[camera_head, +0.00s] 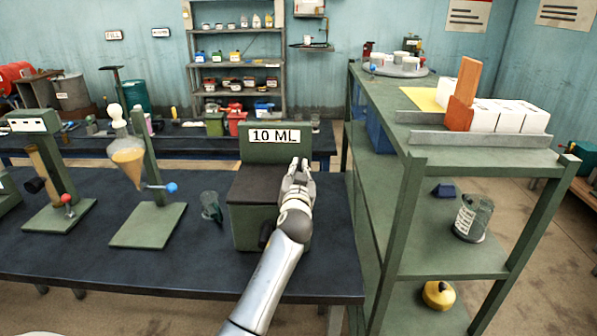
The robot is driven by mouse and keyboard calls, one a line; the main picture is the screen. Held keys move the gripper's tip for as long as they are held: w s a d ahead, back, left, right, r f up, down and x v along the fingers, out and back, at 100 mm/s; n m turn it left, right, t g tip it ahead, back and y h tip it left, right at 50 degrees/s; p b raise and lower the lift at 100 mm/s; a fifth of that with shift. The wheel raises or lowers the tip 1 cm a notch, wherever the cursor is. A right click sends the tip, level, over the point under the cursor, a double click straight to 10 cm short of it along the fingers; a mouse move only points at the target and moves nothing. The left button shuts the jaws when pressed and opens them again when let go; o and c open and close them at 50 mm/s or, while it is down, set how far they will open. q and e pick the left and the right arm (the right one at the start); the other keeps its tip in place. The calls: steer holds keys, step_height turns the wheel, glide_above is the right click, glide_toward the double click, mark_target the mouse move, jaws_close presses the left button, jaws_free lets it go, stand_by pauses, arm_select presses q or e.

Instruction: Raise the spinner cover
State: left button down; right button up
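A green box-shaped machine (258,226) stands at the right end of the dark bench, and I take it for the spinner. Its dark flat top (258,188) looks like a cover and lies level. An upright green panel with a "10 ML" label (274,136) rises behind it. A dark knob shows low on its right front, partly behind my arm.
A small glass beaker (211,207) stands just left of the machine. A stand with a flask of amber liquid (128,160) is further left. A green shelf rack (420,160) stands close on the right, with white boxes (508,116) on top.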

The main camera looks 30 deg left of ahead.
mark_target(277, 184)
arm_select(q)
steer(key=shift+r, duration=0.25)
stand_by(0.3)
steer(key=shift+s+a+r+n+p, duration=0.1)
steer(key=shift+a+r+n+p, duration=0.1)
steer(key=shift+r+n+p, duration=0.3)
steer(key=s+a+r+n+p, duration=0.3)
steer(key=a+r+n, duration=0.1)
steer(key=r, duration=0.4)
steer(key=shift+a+r+n+p, duration=0.2)
steer(key=shift+a+n+p, duration=0.15)
steer(key=shift+n, duration=0.55)
steer(key=c, duration=1.6)
jaws_free()
steer(key=shift+o, duration=0.7)
steer(key=shift+s+d+f, duration=0.2)
steer(key=shift+d+f, duration=0.15)
steer(key=shift+f, duration=0.15)
steer(key=v, duration=0.6)
steer(key=shift+s+r, duration=0.25)
steer(key=shift+r, duration=0.05)
